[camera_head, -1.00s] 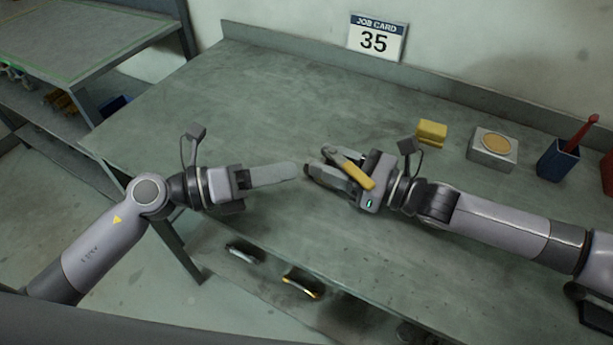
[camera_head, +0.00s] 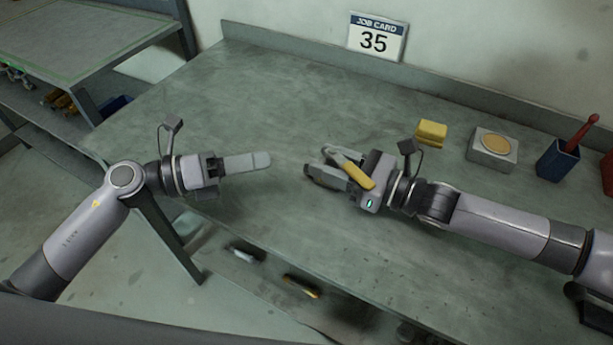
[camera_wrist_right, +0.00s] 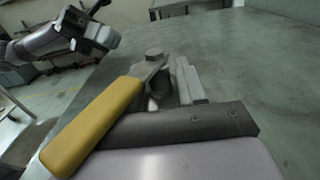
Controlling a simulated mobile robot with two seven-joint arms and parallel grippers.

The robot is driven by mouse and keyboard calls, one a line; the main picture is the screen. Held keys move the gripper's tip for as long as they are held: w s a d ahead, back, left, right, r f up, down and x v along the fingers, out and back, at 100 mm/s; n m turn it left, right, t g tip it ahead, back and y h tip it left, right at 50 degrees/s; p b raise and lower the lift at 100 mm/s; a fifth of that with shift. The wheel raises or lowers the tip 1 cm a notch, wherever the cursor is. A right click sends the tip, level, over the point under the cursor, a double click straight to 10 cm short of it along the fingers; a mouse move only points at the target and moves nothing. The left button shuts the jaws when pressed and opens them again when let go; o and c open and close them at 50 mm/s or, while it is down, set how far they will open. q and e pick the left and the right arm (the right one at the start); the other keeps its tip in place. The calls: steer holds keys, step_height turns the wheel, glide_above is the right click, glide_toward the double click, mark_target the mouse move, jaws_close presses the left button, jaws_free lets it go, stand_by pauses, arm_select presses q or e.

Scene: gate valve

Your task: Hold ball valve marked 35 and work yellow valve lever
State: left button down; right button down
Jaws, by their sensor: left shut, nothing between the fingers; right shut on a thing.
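The ball valve (camera_wrist_right: 154,56) is held in my right gripper (camera_head: 325,172), which is shut on it above the bench. Its yellow lever (camera_head: 357,174) slants back across the right gripper; in the right wrist view the yellow lever (camera_wrist_right: 95,125) points toward the lower left. Most of the valve body is hidden by the fingers, and I cannot read a mark on it. My left gripper (camera_head: 258,161) is shut and empty, to the left of the valve and apart from it. The left gripper also shows at the upper left of the right wrist view (camera_wrist_right: 104,36).
A job card reading 35 (camera_head: 376,38) stands at the back of the grey bench (camera_head: 250,90). A yellow block (camera_head: 431,132), a grey box with a tan disc (camera_head: 492,148) and a blue cup (camera_head: 557,160) stand at right. The bench's middle is clear. Items lie on a lower shelf.

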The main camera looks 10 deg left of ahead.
steer(key=shift+r, duration=0.15)
steer(key=c, duration=0.6)
jaws_free()
steer(key=shift+o, duration=0.2)
steer(key=v, duration=1.1)
steer(key=shift+s+d, duration=0.2)
steer(key=shift+d, duration=0.25)
